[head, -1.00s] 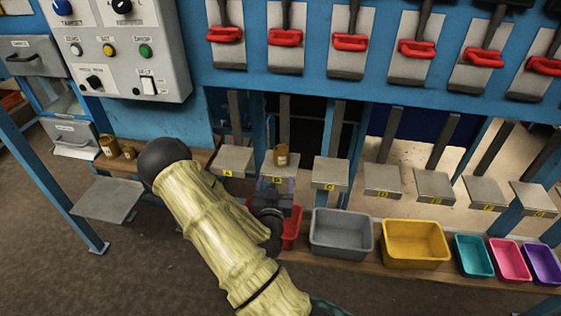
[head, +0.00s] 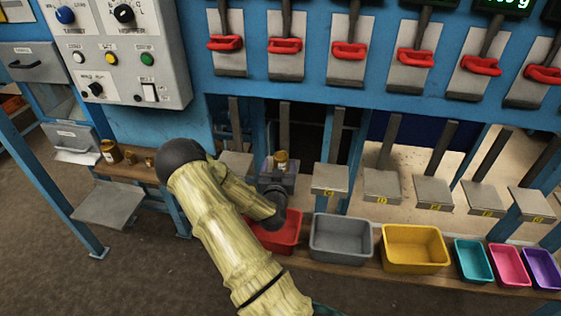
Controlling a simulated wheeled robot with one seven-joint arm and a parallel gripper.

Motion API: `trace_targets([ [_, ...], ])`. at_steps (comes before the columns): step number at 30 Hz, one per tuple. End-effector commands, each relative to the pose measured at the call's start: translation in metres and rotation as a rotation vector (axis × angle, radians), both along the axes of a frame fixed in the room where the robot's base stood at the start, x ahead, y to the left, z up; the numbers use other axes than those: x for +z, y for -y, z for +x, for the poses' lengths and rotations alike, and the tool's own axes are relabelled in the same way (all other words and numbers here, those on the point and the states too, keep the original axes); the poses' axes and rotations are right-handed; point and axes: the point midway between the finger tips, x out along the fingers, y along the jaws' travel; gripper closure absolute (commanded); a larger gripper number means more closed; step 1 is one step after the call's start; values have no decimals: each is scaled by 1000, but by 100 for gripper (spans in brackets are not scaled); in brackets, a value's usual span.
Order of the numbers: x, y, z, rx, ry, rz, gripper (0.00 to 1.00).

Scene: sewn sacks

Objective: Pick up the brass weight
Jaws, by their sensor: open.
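A small brass weight (head: 281,156) shows just above my gripper (head: 279,166), at the second pan from the left. Its lower part is hidden behind the gripper, and I cannot tell whether the fingers touch it. My gripper is open, reaching in over the second pan, which it mostly covers. More brass weights stand on the wooden shelf at the left: a larger one (head: 111,151), a smaller one (head: 130,157) and another small one (head: 149,161) beside my arm.
A red bin (head: 288,240) lies below my wrist, with a grey bin (head: 341,237) and a yellow bin (head: 415,247) to its right. Flat pans such as pan C (head: 331,178) line the frame. Red handles (head: 285,46) hang above. A control box (head: 116,50) is upper left.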

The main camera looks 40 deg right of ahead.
Motion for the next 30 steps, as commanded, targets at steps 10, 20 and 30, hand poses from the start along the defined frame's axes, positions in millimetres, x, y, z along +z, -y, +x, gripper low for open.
trace_targets([
  [10, 4, 9, 8, 0, 1, -1, 29],
  [20, 5, 36, 35, 0, 1, 1, 29],
  [30, 4, 37, 36, 0, 1, 1, 29],
])
